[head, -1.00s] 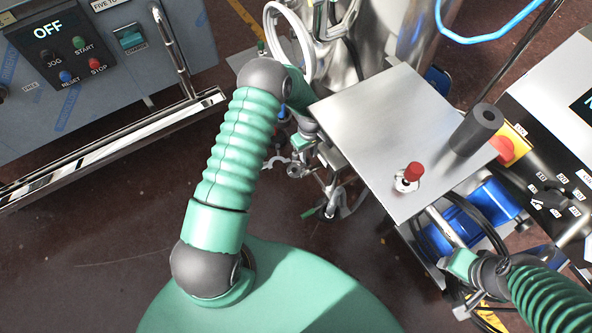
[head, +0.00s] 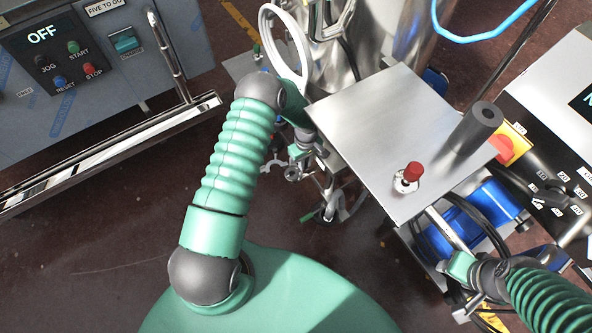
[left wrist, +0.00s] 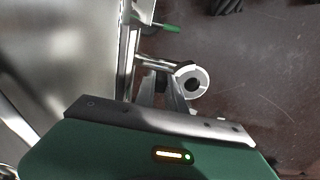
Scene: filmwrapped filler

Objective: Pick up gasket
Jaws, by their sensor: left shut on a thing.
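The gasket (left wrist: 190,80) shows in the left wrist view as a small pale ring with a darker middle, at the end of a short metal pipe fitting. My left gripper (left wrist: 172,92) has its narrow fingers close together at the ring's left edge, and they are shut on it. In the head view the left gripper is small and largely hidden by my wrist among the metal fittings left of the steel table. My right arm's wrist (head: 470,268) is at the lower right in the head view; its fingers are not clear.
A steel vessel (head: 405,35) stands behind. A control cabinet (head: 95,75) with a rail is at the left. Open floor (head: 90,250) lies at the lower left.

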